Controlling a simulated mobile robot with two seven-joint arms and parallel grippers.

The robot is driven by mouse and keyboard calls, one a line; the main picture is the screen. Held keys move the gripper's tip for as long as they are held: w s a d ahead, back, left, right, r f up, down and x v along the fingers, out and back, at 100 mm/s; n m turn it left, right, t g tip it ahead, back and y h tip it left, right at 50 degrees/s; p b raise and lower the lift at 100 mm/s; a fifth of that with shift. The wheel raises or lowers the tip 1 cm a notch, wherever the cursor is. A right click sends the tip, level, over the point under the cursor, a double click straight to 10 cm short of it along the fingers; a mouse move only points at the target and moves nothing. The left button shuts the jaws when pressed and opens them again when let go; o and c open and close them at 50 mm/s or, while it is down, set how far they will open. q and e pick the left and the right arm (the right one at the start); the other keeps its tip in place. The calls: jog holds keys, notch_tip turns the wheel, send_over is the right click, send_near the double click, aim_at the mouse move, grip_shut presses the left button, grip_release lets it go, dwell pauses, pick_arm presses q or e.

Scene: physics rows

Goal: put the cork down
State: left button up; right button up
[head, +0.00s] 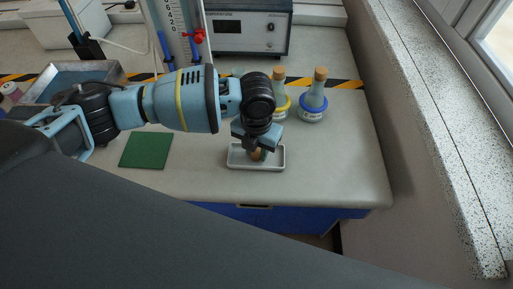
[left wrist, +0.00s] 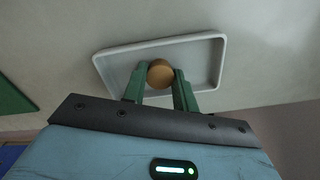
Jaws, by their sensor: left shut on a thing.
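The tan, round cork (head: 257,155) is between the fingers of my left gripper (head: 256,150), which is shut on it. In the left wrist view the cork (left wrist: 160,73) shows end-on between the two green fingertips. A shallow white tray (head: 276,164) lies under the gripper near the bench's front edge; it also shows in the left wrist view (left wrist: 212,55). The cork is over the tray's inside; I cannot tell whether it touches the tray floor. My right gripper is not in view.
A green mat (head: 147,150) lies left of the tray. A metal bin (head: 70,75) and a grey instrument (head: 247,27) are farther back. The bench right of the tray is clear.

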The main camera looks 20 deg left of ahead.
aim_at(257, 152)
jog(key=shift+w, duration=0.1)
pick_arm(q)
jog(key=o, duration=0.9)
jog(key=shift+f, duration=0.1)
jog(key=shift+o, duration=0.2)
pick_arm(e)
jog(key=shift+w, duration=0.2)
pick_arm(q)
notch_tip(257, 152, up, 12)
jog(key=shift+p, duration=0.45)
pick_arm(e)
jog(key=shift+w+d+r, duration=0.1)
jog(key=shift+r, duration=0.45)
pick_arm(q)
jog(key=shift+d, duration=0.1)
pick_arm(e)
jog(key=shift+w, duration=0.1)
